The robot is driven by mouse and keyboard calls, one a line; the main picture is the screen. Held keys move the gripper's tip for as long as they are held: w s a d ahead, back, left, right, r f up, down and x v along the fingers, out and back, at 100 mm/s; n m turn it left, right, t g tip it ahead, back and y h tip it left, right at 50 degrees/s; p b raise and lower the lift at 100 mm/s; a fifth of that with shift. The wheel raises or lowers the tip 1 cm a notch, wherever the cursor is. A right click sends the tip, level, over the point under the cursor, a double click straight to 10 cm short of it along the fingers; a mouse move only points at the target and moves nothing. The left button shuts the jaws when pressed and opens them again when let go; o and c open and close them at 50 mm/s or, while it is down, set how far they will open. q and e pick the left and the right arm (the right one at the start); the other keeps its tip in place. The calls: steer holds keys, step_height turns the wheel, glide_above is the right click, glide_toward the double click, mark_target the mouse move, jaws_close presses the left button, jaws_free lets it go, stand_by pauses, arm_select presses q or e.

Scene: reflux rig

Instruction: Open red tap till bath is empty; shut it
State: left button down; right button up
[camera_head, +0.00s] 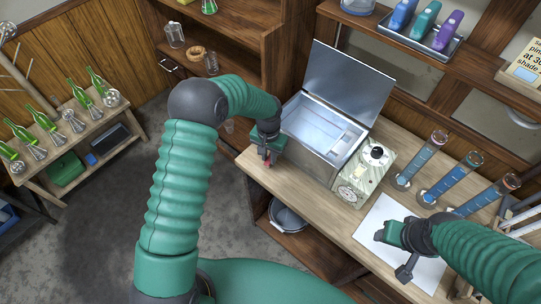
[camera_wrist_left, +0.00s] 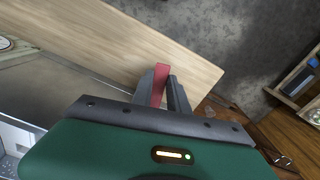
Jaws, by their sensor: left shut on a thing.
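The bath (camera_head: 318,130) is a metal box with its lid raised, on the wooden bench. Its inside looks shiny, and I cannot tell how much liquid it holds. The red tap (camera_head: 267,163) is at the bath's left side, mostly hidden by my left gripper (camera_head: 266,154). In the left wrist view the red tap handle (camera_wrist_left: 159,84) stands between the fingers of my left gripper (camera_wrist_left: 165,90), which is shut on it. My right gripper (camera_head: 385,234) is over a white sheet at the bench's right; its fingers are too unclear to read.
A control box with dials (camera_head: 363,172) adjoins the bath. Several blue-filled cylinders (camera_head: 454,182) stand to the right. A metal bucket (camera_head: 288,216) sits on the shelf below the bench. A tray of coloured bottles (camera_head: 421,30) is behind. Bare bench (camera_head: 300,197) lies in front.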

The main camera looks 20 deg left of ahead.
mark_target(268, 161)
arm_select(q)
steer(key=shift+s, duration=0.25)
steer(key=c, duration=1.6)
jaws_free()
steer(key=shift+c, duration=0.2)
steer(key=shift+o, duration=0.4)
steer(key=shift+s+r, duration=0.1)
steer(key=shift+r, duration=0.3)
step_height(268, 161, up, 16)
steer(key=b, duration=0.2)
steer(key=shift+r, duration=0.1)
